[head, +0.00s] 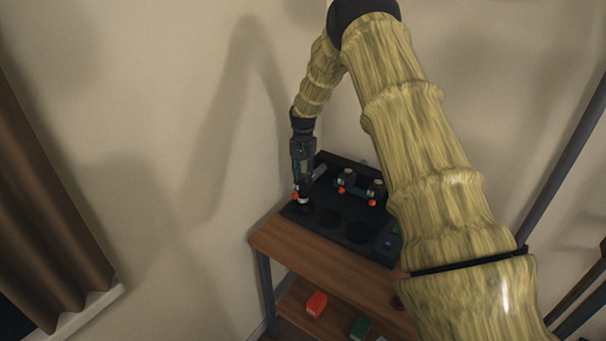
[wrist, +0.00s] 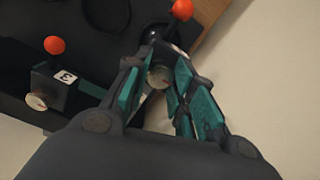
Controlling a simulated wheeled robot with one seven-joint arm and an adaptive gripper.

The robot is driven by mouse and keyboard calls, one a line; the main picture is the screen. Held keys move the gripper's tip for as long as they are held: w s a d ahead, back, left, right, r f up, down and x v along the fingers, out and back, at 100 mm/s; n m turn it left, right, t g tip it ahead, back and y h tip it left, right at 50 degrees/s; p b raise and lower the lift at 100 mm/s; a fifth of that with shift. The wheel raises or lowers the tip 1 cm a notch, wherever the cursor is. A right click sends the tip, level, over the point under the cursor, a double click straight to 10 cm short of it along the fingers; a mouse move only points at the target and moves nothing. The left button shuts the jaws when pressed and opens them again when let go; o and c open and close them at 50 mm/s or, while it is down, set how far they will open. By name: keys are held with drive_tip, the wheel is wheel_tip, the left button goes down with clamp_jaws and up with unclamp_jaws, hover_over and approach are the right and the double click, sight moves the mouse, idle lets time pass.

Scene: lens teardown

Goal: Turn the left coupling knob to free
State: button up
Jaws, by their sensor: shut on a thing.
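The black device (head: 325,232) lies on a wooden table. Along its back it carries several small coupling units with pale round knobs and orange balls. My gripper (head: 304,198) points down at the leftmost unit and hides most of it. In the wrist view my gripper (wrist: 158,82) is shut on the left coupling knob (wrist: 160,76), a pale round knob seen between the teal-padded fingers. An orange ball (wrist: 182,9) stands just beyond it. The knob's exact setting cannot be read.
A neighbouring unit with a "3" label (wrist: 66,76), an orange ball (wrist: 54,45) and a pale knob (wrist: 36,101) sits close by. Dark round recesses (head: 358,232) lie in front. The wall is close behind. An orange box (head: 316,303) and a green box (head: 359,326) lie below.

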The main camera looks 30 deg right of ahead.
sight(303, 175)
drive_tip(key=o, duration=1.1)
drive_tip(key=shift+c, duration=0.2)
wheel_tip(303, 175, up, 12)
idle(0.4)
